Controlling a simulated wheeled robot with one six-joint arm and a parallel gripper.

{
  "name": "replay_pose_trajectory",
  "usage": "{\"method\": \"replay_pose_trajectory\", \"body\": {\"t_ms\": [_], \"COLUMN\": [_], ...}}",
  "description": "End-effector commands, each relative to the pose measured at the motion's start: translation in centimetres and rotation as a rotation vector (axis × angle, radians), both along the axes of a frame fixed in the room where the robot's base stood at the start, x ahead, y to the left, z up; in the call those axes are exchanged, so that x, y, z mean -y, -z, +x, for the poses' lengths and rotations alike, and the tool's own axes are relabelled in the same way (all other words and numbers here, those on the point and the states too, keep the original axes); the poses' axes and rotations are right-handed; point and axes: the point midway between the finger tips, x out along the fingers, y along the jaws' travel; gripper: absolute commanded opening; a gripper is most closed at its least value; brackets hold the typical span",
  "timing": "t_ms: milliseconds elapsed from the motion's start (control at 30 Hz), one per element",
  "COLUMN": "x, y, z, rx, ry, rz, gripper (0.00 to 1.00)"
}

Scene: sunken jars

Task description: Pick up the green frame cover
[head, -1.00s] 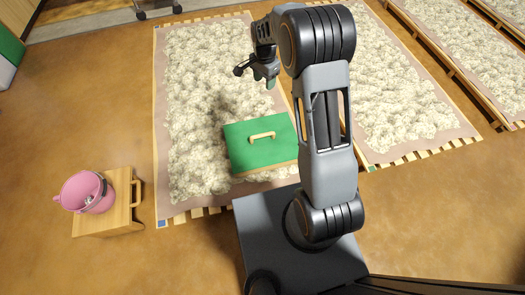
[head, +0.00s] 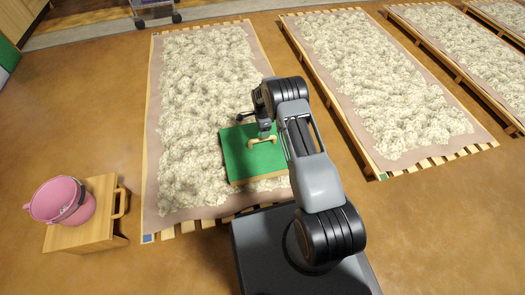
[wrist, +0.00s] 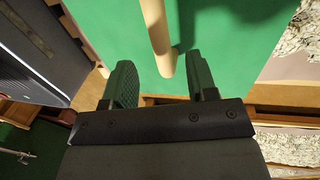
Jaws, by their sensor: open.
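The green frame cover (head: 238,165), a flat square panel, lies on the near right part of the leftmost bed of pale fluffy material. Its light wooden bar handle (head: 263,140) stands up from its top. My gripper (head: 262,126) is over the far part of the cover, close to the handle. In the wrist view the green cover (wrist: 222,40) fills much of the upper picture. My open gripper (wrist: 161,75) has the end of the handle (wrist: 157,38) roughly between its two fingertips. I cannot tell how far above the cover the fingertips are.
A pink bucket (head: 62,202) stands on a small wooden stool (head: 98,218) at the left. More framed beds (head: 375,80) lie to the right, with brown floor between them. A wheeled cart (head: 155,10) stands at the back. Open floor (head: 75,100) lies left of the bed.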

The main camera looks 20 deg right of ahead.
Motion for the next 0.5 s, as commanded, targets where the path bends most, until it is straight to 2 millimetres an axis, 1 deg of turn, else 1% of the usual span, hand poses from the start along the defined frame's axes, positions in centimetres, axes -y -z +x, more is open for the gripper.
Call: {"method": "replay_pose_trajectory", "body": {"t_ms": [33, 100, 367, 500], "x": [0.0, 0.0, 0.0, -0.1], "y": [1.0, 1.6, 2.6, 3.8], "z": [-0.2, -0.3, -0.5, -0.7], "rx": [-0.001, 0.000, 0.000, -0.001], "ry": [0.000, -0.001, -0.001, -0.001], "rz": [0.000, 0.000, 0.000, 0.000], "gripper": [0.53, 0.53, 0.53, 0.53]}}
